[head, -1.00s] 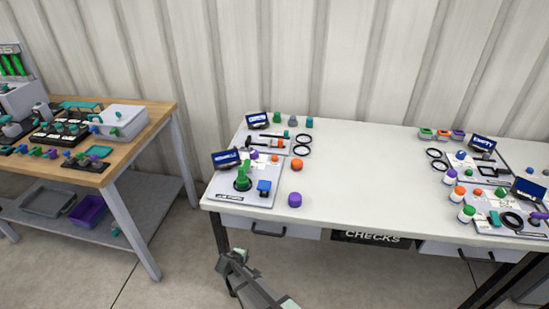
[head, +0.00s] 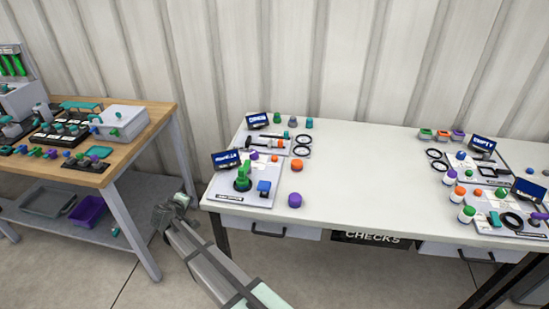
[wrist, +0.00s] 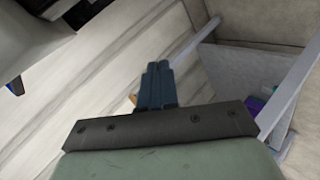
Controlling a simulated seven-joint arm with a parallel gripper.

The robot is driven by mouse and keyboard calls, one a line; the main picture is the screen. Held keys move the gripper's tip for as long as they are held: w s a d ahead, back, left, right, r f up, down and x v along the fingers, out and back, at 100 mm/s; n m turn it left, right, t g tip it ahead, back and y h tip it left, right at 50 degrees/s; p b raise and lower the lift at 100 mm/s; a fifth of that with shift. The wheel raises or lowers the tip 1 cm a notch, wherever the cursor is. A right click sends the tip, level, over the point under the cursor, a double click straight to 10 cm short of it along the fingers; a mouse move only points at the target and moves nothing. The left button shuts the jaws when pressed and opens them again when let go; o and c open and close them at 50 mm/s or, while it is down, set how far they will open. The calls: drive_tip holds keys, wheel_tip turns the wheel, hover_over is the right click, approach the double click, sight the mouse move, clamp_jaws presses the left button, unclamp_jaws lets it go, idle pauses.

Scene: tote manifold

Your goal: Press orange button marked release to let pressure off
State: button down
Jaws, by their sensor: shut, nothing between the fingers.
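No button with a readable "release" mark shows in either view. In the head view an orange round cap (head: 296,166) sits on the white table, beside a grey panel (head: 240,190) with a green handle (head: 243,178) and a blue part (head: 264,187). I cannot tell whether either is the button. My gripper (head: 181,199) is in the gap between the two tables, apart from these things. In the wrist view my gripper (wrist: 157,68) has its dark fingers together and empty.
A wooden bench (head: 150,120) at the left holds a grey box (head: 120,121), black panels and coloured knobs, with a purple bin (head: 88,211) on its lower shelf. The white table (head: 350,180) has a clear middle and more panels at its right.

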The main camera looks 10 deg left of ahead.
sight(272, 157)
drive_tip(key=w+r+m+t+h, duration=0.1)
drive_tip(key=w+r+m, duration=0.3)
drive_tip(key=r, duration=0.6)
drive_tip(key=w+r+m+h, duration=0.1)
drive_tip(key=w+r+m, duration=0.2)
drive_tip(key=r, duration=0.7)
drive_tip(key=w+d+r+m+g+h, duration=0.1)
drive_tip(key=w+d, duration=0.2)
drive_tip(key=d, duration=0.2)
drive_tip(key=w+d+r+m+g+h, duration=0.1)
drive_tip(key=w+d+m+h, duration=0.1)
drive_tip(key=w+d, duration=0.1)
drive_tip(key=w+d+r+m+h, duration=0.1)
drive_tip(key=w+d+r+m, duration=0.1)
drive_tip(key=d, duration=0.4)
drive_tip(key=shift+w+d+g, duration=0.3)
drive_tip(key=shift+w+g, duration=0.1)
drive_tip(key=shift+w, duration=0.15)
drive_tip(key=w+d+f+m+g+h, duration=0.1)
drive_tip(key=w+d+m+g+h, duration=0.1)
drive_tip(key=d, duration=1.2)
drive_tip(key=shift+w+m+g, duration=0.5)
drive_tip(key=shift+w+g, duration=0.3)
drive_tip(key=shift+w, duration=0.15)
drive_tip(key=shift+f, duration=0.25)
drive_tip(key=shift+f, duration=4.3)
